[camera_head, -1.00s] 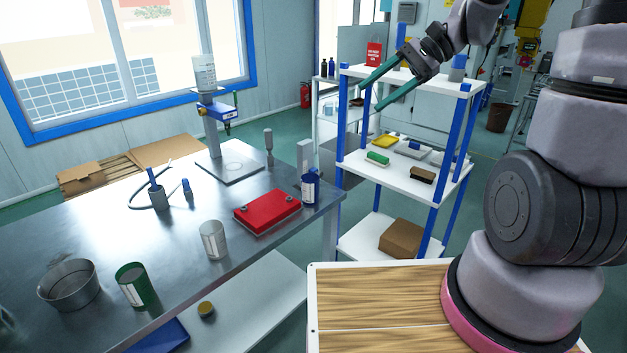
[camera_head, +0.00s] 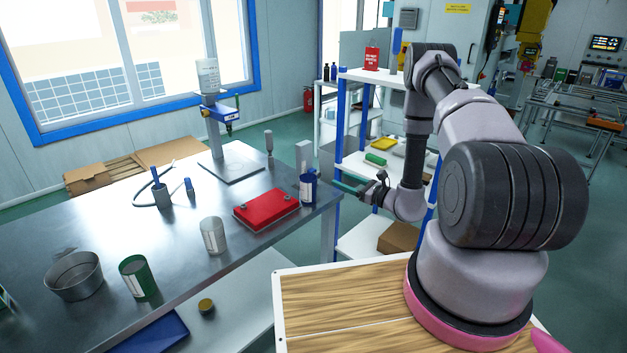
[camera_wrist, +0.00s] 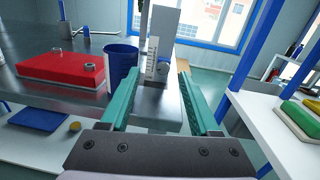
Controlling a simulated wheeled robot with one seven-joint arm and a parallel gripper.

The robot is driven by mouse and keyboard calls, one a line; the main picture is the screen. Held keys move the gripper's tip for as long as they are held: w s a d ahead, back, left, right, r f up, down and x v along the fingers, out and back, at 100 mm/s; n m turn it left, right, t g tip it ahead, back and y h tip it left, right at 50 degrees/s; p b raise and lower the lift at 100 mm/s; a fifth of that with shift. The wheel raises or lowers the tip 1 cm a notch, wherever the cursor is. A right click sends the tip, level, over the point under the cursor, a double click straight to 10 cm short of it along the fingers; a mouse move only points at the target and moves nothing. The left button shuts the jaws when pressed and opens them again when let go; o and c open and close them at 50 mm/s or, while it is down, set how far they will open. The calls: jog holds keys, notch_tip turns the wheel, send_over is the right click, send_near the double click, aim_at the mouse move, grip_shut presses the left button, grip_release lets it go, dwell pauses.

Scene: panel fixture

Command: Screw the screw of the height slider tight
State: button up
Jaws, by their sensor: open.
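A grey upright post (camera_head: 303,156) stands at the right end of the metal table.
A dark blue can (camera_head: 308,188) stands close to the post, left of the fingers in the wrist view. A red case (camera_head: 266,208) lies left of it on the table (camera_head: 180,235). A white-shelved rack (camera_head: 352,165) with blue posts stands right of the table.

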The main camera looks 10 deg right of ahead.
aim_at(319, 176)
jog(key=shift+m+t+h, duration=0.4)
jog(key=shift+m+h, duration=0.1)
jog(key=shift+h, duration=0.2)
jog(key=w+a+f, duration=0.1)
jog(key=w+a, duration=0.1)
jog(key=w+a+f, duration=0.1)
jog(key=w+a, duration=0.1)
jog(key=w, duration=0.1)
jog(key=w+a+f, duration=0.1)
jog(key=w, duration=0.2)
jog(key=shift+w+a, duration=0.15)
jog(key=shift+a, duration=0.25)
jog(key=shift+c, duration=0.3)
grip_shut()
